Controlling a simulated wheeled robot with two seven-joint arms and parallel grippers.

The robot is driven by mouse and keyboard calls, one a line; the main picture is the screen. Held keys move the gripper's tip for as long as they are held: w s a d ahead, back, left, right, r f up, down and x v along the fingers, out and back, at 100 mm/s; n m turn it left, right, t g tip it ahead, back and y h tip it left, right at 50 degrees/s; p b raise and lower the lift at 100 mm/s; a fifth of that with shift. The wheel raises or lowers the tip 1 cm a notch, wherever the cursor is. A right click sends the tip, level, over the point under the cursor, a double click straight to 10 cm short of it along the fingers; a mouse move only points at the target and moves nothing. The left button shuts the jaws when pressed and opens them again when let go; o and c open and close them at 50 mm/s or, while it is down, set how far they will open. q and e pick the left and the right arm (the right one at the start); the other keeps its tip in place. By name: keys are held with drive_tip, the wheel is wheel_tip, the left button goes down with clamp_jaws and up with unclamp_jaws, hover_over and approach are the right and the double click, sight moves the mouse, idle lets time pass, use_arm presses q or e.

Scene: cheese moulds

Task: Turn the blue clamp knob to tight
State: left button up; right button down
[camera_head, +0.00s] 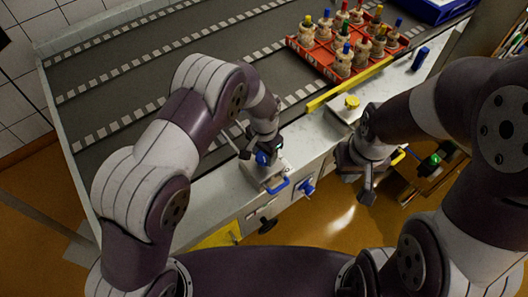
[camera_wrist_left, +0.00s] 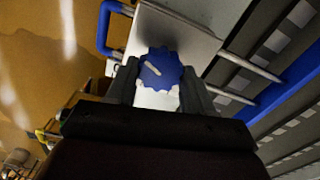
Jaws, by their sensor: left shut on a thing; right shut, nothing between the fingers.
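The blue clamp knob (camera_wrist_left: 162,72) shows in the left wrist view as a scalloped disc with a pale pointer line, on a light plate (camera_wrist_left: 178,30). My left gripper (camera_wrist_left: 160,84) has one finger on each side of the knob and is shut on it. In the head view the knob (camera_head: 262,158) shows only partly beneath my left gripper (camera_head: 259,153). The line on the knob lies slanted; I see no tight mark. My right gripper (camera_head: 366,190) is shut and empty, beyond the front edge of the table.
A blue handle (camera_head: 278,186) sticks out by the plate. Another blue knob (camera_head: 306,188) is on the front panel. The dark belt (camera_head: 120,80) is bare at left.

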sight(264, 156)
use_arm(q)
drive_tip(key=shift+w+r+m, duration=0.1)
drive_tip(key=shift+m, duration=0.5)
drive_tip(key=o, duration=1)
wheel_tip(264, 156, up, 13)
drive_tip(key=shift+f+b, duration=0.15)
drive_tip(key=shift+b, duration=0.55)
